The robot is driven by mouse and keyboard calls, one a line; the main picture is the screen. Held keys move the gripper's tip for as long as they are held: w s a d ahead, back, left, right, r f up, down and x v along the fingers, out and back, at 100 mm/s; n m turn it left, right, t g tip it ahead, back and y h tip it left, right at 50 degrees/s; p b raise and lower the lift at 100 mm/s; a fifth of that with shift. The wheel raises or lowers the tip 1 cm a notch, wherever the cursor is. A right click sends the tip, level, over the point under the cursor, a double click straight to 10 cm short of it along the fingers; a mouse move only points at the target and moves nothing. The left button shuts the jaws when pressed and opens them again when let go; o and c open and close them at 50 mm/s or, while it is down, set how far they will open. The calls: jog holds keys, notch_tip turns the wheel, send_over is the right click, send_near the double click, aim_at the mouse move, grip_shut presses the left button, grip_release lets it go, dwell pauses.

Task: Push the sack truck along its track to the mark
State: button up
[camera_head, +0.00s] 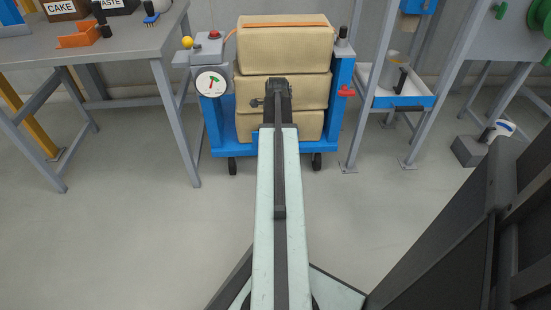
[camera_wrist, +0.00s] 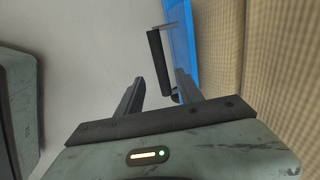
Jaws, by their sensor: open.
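The blue sack truck (camera_head: 216,128) stands upright against the back wall in the head view, on dark wheels, loaded with three stacked tan sacks (camera_head: 284,47). My arm reaches straight out in front of the sacks. In the wrist view my gripper (camera_wrist: 159,78) is open, with one finger on each side of a dark handle bar (camera_wrist: 158,62) in the picture. The bar joins the blue frame (camera_wrist: 181,35) of the truck. I cannot tell whether the fingers touch the bar. The sacks (camera_wrist: 275,70) fill the right of the wrist view. I cannot make out a track or mark.
A grey table (camera_head: 110,45) with an orange tray (camera_head: 78,37) stands left of the truck. A grey frame with a blue-edged tray (camera_head: 403,101) stands close on its right. A round dial (camera_head: 210,82) sits at the truck's left side. The floor in front is clear.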

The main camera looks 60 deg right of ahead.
jog(key=f+b, duration=0.2)
jog(key=d+f+b, duration=0.1)
jog(key=f+b, duration=0.4)
jog(key=f, duration=0.1)
jog(key=shift+w+d, duration=0.15)
jog(key=shift+w, duration=0.25)
jog(key=shift+r, duration=0.15)
grip_shut()
dwell(0.8)
